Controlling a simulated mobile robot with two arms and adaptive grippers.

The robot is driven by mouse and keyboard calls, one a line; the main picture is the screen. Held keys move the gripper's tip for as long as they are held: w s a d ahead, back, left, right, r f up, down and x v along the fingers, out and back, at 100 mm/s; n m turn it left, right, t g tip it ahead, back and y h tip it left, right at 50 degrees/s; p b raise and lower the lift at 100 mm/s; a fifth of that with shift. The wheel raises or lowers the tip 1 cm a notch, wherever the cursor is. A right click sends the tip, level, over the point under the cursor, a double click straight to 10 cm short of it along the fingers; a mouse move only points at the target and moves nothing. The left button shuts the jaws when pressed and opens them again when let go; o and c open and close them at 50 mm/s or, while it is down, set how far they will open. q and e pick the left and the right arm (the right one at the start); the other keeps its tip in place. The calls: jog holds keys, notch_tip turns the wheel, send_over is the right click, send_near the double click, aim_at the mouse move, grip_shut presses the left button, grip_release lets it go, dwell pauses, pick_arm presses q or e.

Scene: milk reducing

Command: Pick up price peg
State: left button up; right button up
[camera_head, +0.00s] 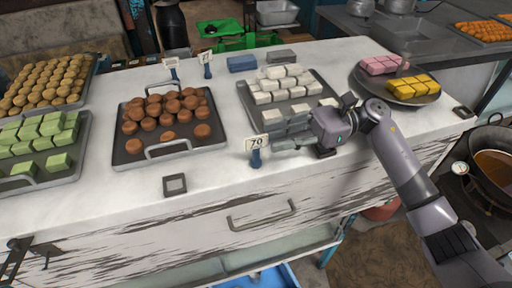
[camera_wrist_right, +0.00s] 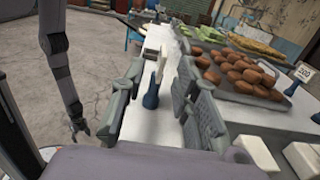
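A price peg (camera_head: 256,158) with a blue base and a white card reading about 70 stands upright near the front edge of the white counter. My right gripper (camera_head: 282,143) is just right of it, with its fingers pointing toward it. In the right wrist view, the same blue peg (camera_wrist_right: 152,92) shows between the two spread fingers of the right gripper (camera_wrist_right: 163,104), which is open and empty. I cannot tell whether a finger touches it. My left gripper (camera_wrist_right: 78,131) hangs off to the left in the right wrist view, small and unclear.
The counter (camera_head: 225,165) holds a tray of brown sweets (camera_head: 168,148), a tray of white blocks (camera_head: 328,94) and a round plate of pink and yellow sweets (camera_head: 357,78). Two other price pegs (camera_head: 173,73) (camera_head: 207,70) stand at the back. A small dark square frame (camera_head: 175,185) lies left of the peg.

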aim_at(255, 137)
jog(key=shift+s+a, duration=0.1)
jog(key=shift+a, duration=0.05)
jog(key=shift+a+r+p, duration=0.2)
jog(key=shift+a+p, duration=0.05)
jog(key=shift+p, duration=0.2)
jog(key=p+x, duration=0.1)
jog(key=x, duration=0.1)
jog(key=p+x, duration=0.2)
jog(key=shift+r+p, duration=0.25)
jog(key=shift+p, duration=0.05)
jog(key=shift+s+a+f, duration=0.1)
jog(key=shift+a, duration=0.15)
pick_arm(q)
jog(key=r, duration=0.4)
jog(key=shift+s+r, duration=0.25)
pick_arm(e)
jog(key=shift+f, duration=0.15)
jog(key=shift+c, duration=0.4)
grip_shut()
pick_arm(q)
jog(key=shift+w, duration=0.1)
